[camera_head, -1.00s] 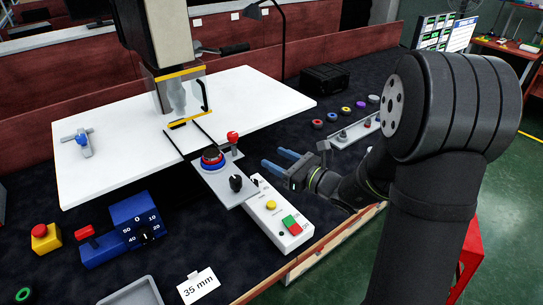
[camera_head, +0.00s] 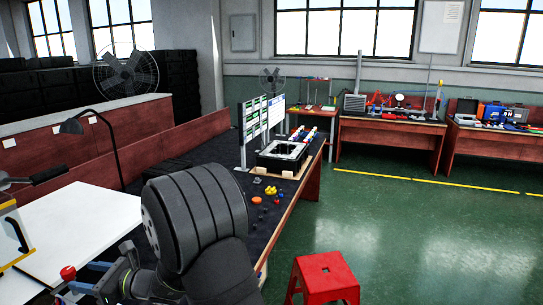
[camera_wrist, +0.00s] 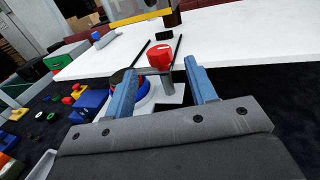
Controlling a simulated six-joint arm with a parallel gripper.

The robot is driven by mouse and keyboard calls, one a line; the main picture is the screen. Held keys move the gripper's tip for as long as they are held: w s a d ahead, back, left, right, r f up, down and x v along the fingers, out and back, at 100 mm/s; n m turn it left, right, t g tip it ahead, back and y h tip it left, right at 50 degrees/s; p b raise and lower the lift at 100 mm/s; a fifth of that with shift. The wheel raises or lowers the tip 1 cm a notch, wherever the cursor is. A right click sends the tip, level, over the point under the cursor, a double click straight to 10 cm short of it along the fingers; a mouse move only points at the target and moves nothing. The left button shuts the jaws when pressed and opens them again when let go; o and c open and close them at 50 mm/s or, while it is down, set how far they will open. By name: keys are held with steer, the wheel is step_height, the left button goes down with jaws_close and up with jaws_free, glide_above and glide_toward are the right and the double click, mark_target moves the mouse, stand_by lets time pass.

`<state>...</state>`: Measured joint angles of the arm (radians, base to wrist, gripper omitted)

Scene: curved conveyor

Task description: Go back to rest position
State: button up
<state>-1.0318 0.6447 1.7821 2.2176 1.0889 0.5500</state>
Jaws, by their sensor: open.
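My gripper (camera_wrist: 165,95) has two blue fingers, spread apart and empty in the wrist view. Between and beyond them stands a red knob (camera_wrist: 160,56) on a post, with a blue ring (camera_wrist: 146,86) just behind the left finger. I cannot tell whether a finger touches anything. In the head view my gripper (camera_head: 92,276) is at the lower left, partly hidden by my arm, close to the red knob (camera_head: 68,273).
A white table top (camera_head: 85,225) lies at the left. A black lamp (camera_head: 72,127) stands over it. A black tray (camera_head: 284,154) and small coloured parts (camera_head: 271,190) lie along the bench. A red stool (camera_head: 325,275) stands on the open green floor (camera_head: 430,230).

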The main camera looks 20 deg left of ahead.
mark_target(75, 273)
steer(key=x, duration=0.6)
steer(key=shift+a, duration=0.2)
steer(key=shift+d, duration=0.15)
steer(key=v, duration=1.7)
steer(key=x, duration=1.7)
steer(key=shift+s+a, duration=0.15)
steer(key=shift+a, duration=0.15)
steer(key=shift+w+d+n+g, duration=0.25)
steer(key=shift+n+g, duration=0.35)
steer(key=shift+g, duration=0.3)
steer(key=shift+d+h, duration=0.25)
steer(key=shift+h, duration=0.05)
steer(key=v, duration=1.7)
steer(key=s+m+t+y, duration=0.1)
steer(key=s+m+t, duration=0.3)
steer(key=s+t, duration=0.2)
steer(key=shift+d, duration=0.5)
